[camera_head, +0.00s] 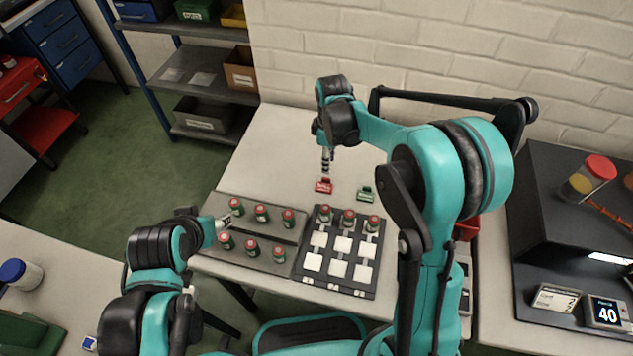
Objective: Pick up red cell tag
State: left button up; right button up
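The red cell tag (323,187) lies on the pale table (275,150), towards the back. My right gripper (327,171) points down right above it, its tips at or just over the tag's top edge. Whether the fingers touch or grip the tag is too small to tell. A green tag (366,194) lies to the right of the red one. My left gripper (223,223) is at the left end of the grey rack, beside the green cylinders with red caps; its fingers are too small to read.
A grey rack (265,226) holds several red-capped green cylinders (261,213). A dark tray (300,262) beside it has white pads and several cylinders (349,217) along its back row. A dark station with a display reading 40 (606,313) stands at the right. The table's back left is clear.

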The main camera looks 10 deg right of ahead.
aim_at(326, 179)
jog(key=shift+w+a+f, duration=0.15)
jog(key=shift+w+f, duration=0.05)
jog(key=shift+f, duration=0.25)
notch_tip(326, 179, down, 3)
jog(key=shift+r+b, duration=0.15)
jog(key=shift+b, duration=0.45)
notch_tip(326, 179, down, 5)
jog(key=shift+b, duration=1.25)
jog(key=shift+r, duration=0.1)
grip_shut()
